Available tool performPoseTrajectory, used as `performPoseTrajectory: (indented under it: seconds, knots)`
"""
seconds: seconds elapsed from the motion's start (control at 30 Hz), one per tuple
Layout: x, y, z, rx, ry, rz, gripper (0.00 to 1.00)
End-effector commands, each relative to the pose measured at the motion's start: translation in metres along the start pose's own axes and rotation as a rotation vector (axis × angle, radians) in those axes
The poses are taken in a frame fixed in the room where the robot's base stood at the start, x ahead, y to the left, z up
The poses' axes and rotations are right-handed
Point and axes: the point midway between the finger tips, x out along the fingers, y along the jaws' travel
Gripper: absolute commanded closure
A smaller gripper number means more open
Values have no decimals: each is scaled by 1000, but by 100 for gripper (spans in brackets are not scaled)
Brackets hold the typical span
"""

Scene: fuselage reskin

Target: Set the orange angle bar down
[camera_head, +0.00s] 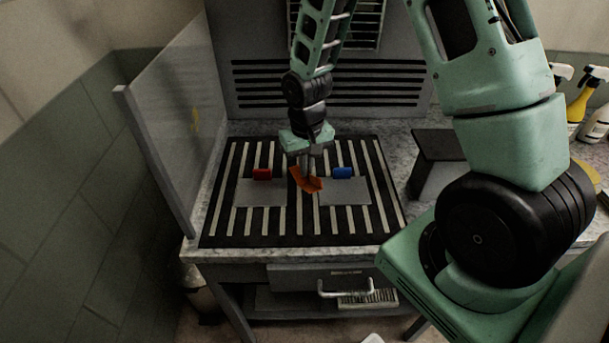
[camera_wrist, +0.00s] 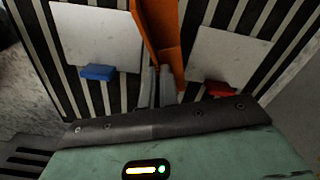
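The orange angle bar (camera_head: 307,181) is at my gripper's fingertips, above the slatted black-and-white bench top (camera_head: 270,222), between two grey plates. It also shows in the wrist view (camera_wrist: 162,32), running up from the fingers. My gripper (camera_head: 304,165) points down with its fingers close together on the bar; they show in the wrist view too (camera_wrist: 166,78). The bar looks tilted. I cannot tell whether its lower edge touches the surface.
The left plate (camera_head: 258,194) has a red block (camera_head: 262,174) at its back edge. The right plate (camera_head: 345,193) has a blue block (camera_head: 342,173). A clear panel (camera_head: 170,120) stands at the left. A dark-topped stand (camera_head: 440,145) and spray bottles (camera_head: 583,98) are at the right.

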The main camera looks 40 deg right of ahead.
Motion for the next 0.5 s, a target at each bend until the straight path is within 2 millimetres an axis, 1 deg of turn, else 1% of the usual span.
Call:
performPoseTrajectory:
  seconds: [0.13, 0.33, 0.4, 0.5]
  knots:
    - [12, 0, 0, -1, -1, 1, 100]
    - [38, 0, 0, 1, -3, 1, 100]
    - [44, 0, 0, 0, 0, 1, 100]
    - [46, 0, 0, 0, 1, 0, 100]
